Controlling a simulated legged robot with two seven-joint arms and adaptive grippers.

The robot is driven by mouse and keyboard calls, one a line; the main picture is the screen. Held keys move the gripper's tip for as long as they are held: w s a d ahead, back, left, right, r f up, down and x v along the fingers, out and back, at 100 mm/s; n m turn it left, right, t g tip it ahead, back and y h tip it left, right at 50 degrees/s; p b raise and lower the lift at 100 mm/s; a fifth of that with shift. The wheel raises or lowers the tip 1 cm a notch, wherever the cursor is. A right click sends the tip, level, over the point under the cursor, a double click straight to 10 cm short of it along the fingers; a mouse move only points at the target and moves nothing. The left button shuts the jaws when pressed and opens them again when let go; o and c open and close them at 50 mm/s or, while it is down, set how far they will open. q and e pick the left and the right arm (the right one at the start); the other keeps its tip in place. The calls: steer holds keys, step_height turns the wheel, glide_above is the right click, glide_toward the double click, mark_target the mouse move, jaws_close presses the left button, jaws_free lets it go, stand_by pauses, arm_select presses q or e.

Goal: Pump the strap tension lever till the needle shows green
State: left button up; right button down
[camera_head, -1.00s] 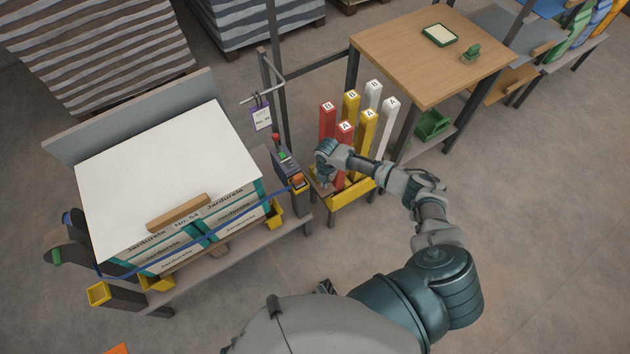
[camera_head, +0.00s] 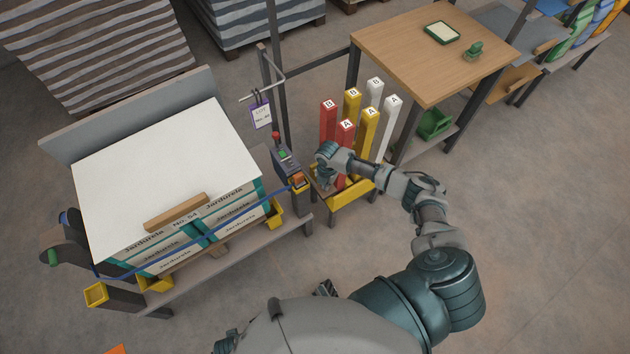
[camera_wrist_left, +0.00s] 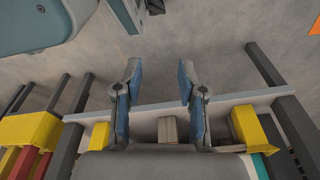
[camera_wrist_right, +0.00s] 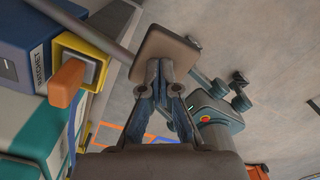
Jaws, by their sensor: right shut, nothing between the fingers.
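The blue-grey strap tension unit (camera_head: 287,162) stands at the right end of the strapped pallet stand, with a yellow-framed orange part (camera_head: 297,182) at its front. In the right wrist view the unit (camera_wrist_right: 32,35) is at the left. A bar from it ends in a flat brown pad (camera_wrist_right: 165,48), seemingly the lever's end. My right gripper (camera_wrist_right: 160,75) is shut and empty, its tips at the pad; I cannot tell whether they touch. In the head view my right gripper (camera_head: 323,180) is beside the unit. I cannot make out a needle. My left gripper (camera_wrist_left: 158,75) is open and empty.
A blue strap (camera_head: 215,222) runs around the stacked packs (camera_head: 165,180). A yellow bin (camera_head: 350,195) with red, yellow and white posts stands just beyond my right gripper. A wooden table (camera_head: 430,55) is at the back right. The floor at the right is clear.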

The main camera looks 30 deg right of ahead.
step_height(320, 180, down, 7)
steer(key=b, duration=0.4)
arm_select(q)
steer(key=w+r, duration=0.4)
steer(key=r, duration=0.7)
arm_select(e)
steer(key=shift+r, duration=0.5)
step_height(320, 180, up, 5)
steer(key=p, duration=0.4)
step_height(320, 180, up, 4)
steer(key=p, duration=0.3)
steer(key=shift+f, duration=0.25)
steer(key=shift+r+p, duration=0.1)
steer(key=shift+p, duration=0.25)
arm_select(q)
steer(key=s+f, duration=0.5)
steer(key=f, duration=0.3)
steer(key=s+a+f, duration=0.1)
steer(key=s+f, duration=0.4)
steer(key=f, duration=0.3)
steer(key=shift+s, duration=0.35)
steer(key=shift+a+f+g, duration=0.1)
steer(key=shift+g, duration=0.2)
